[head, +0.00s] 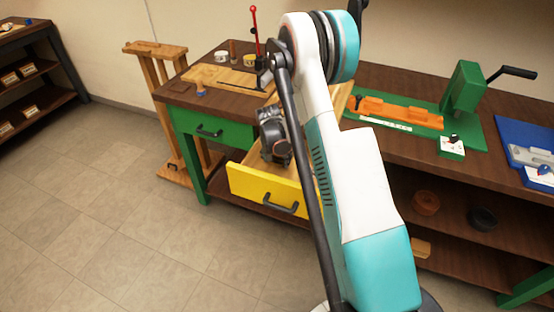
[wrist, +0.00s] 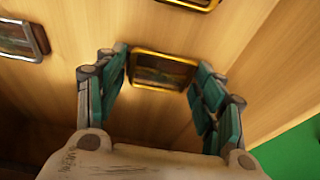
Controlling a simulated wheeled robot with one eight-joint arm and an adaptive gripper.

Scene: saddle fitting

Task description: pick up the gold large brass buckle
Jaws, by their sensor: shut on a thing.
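The gold large brass buckle (wrist: 163,53) is a rectangular frame between the two fingers of my gripper (wrist: 160,68) in the wrist view. The teal finger pads press on its left and right ends, so the gripper is shut on it. The buckle is at the wooden drawer floor; I cannot tell whether it is lifted clear. In the head view my gripper (head: 274,140) reaches down into the open yellow-fronted drawer (head: 263,190), and the buckle is hidden there.
Another gold buckle (wrist: 197,4) is at the top edge of the wrist view. A silver-coloured buckle (wrist: 18,40) lies to the left. The drawer wall (wrist: 270,85) is close on the right. The workbench (head: 395,83) with tools stands behind the drawer.

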